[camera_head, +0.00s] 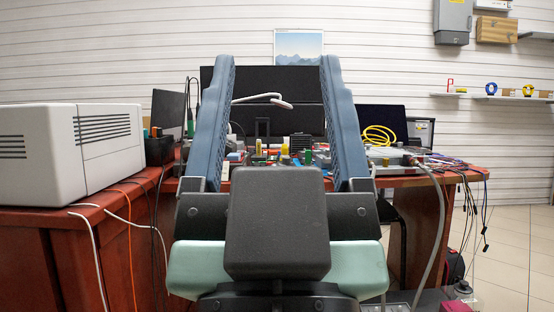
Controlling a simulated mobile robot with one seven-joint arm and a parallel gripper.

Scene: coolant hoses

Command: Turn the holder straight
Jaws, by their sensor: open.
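My gripper (277,62) fills the middle of the view. Its two long blue-grey fingers stand wide apart, pointing away over the desk, with nothing visible held between them. Its dark block and pale green body hide the desk's near middle. Beyond the fingers, a cluster of small parts sits on the red-brown desk (450,176), among them a yellow cylinder (285,149) and green pieces. I cannot tell which thing is the holder, or how it is turned. A thin pale curved piece (262,98) with a reddish end shows between the fingers, in front of dark screens.
A large white box-shaped machine (105,150) stands on the left. A yellow coil (379,135) lies at the right rear. A grey hose (438,215) and several dark cables (472,205) hang over the desk's right end. Tiled floor (515,245) is clear farther right.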

